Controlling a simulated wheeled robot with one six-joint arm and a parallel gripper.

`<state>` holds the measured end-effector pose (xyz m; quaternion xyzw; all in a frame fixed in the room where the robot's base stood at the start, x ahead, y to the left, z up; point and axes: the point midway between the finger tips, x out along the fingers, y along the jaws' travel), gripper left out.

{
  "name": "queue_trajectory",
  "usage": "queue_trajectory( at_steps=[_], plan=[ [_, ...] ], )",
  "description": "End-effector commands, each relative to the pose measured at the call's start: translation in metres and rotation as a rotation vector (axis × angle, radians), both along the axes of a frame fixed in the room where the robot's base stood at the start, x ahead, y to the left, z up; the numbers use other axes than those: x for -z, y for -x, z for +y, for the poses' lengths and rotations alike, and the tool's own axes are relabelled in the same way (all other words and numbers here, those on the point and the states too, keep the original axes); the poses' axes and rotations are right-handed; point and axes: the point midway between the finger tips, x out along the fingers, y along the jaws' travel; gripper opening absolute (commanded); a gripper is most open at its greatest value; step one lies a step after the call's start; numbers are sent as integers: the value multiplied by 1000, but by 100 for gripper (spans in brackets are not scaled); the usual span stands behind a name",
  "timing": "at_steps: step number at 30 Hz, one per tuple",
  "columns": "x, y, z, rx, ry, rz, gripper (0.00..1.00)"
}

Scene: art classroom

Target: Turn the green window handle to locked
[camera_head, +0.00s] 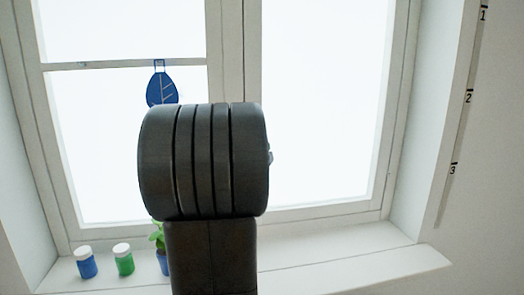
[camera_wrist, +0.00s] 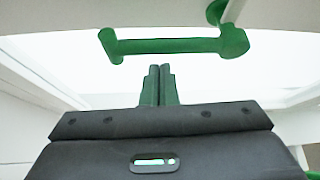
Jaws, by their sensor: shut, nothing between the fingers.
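The green window handle (camera_wrist: 170,46) shows in the wrist view as a bar lying across the upper middle, with a round green end at its right near the white frame. My gripper (camera_wrist: 160,70) is in the wrist view, with its two fingers together and nothing between them. The fingertips are just below the bar in the picture, and a small gap of bright pane shows between them. In the head view my dark arm hides the handle and the gripper. The white window frame (camera_head: 233,50) stands upright behind my arm.
On the white sill (camera_head: 330,270) stand a blue jar (camera_head: 86,264), a green jar (camera_head: 123,262) and a potted plant (camera_head: 160,243) partly behind my arm. A numbered strip (camera_head: 462,115) is on the right wall.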

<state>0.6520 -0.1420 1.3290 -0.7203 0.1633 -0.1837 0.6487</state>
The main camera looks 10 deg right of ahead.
Motion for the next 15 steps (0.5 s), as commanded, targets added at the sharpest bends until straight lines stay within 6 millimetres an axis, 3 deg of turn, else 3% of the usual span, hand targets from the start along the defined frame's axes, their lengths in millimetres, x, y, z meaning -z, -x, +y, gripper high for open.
queue_trajectory(
  at_steps=[4, 15],
  plan=[
    [1, 4, -17, -3, 0, -2, 0],
    [1, 68, 21, -7, -1, -2, 0]
  ],
)
